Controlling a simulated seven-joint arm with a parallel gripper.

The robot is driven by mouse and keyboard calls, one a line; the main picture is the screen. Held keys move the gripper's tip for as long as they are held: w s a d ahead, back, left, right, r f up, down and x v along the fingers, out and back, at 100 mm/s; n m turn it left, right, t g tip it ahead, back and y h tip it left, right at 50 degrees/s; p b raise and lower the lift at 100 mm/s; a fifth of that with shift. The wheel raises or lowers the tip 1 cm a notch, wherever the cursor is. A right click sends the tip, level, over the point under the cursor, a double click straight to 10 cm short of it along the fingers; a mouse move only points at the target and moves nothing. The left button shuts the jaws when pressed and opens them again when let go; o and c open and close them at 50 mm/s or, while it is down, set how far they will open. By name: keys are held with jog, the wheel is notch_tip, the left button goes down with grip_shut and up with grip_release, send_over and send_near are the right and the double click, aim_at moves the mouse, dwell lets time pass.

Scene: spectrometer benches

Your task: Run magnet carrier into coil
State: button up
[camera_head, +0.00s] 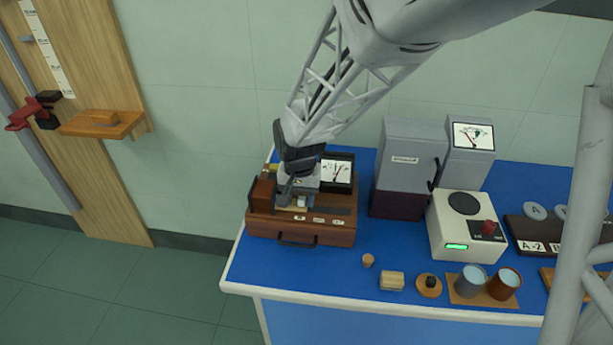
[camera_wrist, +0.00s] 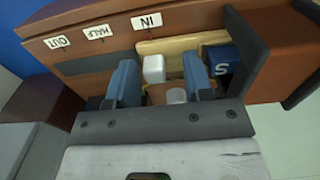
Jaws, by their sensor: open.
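The magnet carrier (camera_wrist: 150,46) is a pale wooden slide on a brown wooden apparatus. In the wrist view it bears a white block (camera_wrist: 154,68), a white round peg (camera_wrist: 176,96) and a dark blue magnet (camera_wrist: 222,60) marked S at its right end. My gripper (camera_wrist: 160,64) is open; its blue-grey fingers stand either side of the white block, and I cannot tell whether they touch it. In the head view my gripper (camera_head: 298,192) is low over the apparatus. The coil winding is hidden.
The apparatus case (camera_head: 318,236) has OUT, HALF and IN labels (camera_wrist: 145,21) along its edge. A black meter (camera_head: 337,170) stands behind. A grey cabinet (camera_head: 404,160) is to the right.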

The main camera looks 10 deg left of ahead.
jog(key=shift+r, duration=0.1)
jog(key=shift+r, duration=3.85)
jog(key=shift+d+r, duration=0.1)
jog(key=shift+d, duration=0.1)
jog(key=s+d+r+t, duration=0.1)
jog(key=s+d+r, duration=0.2)
jog(key=s+d, duration=0.3)
jog(key=s+d+r, duration=0.3)
jog(key=d, duration=0.6)
jog(key=s+d+r+t, duration=0.1)
jog(key=s+d+r, duration=0.2)
jog(key=s+d, duration=1)
jog(key=s, duration=0.1)
jog(key=shift+d+r+t, duration=0.2)
jog(key=shift+d+t, duration=0.05)
jog(key=shift+t, duration=0.05)
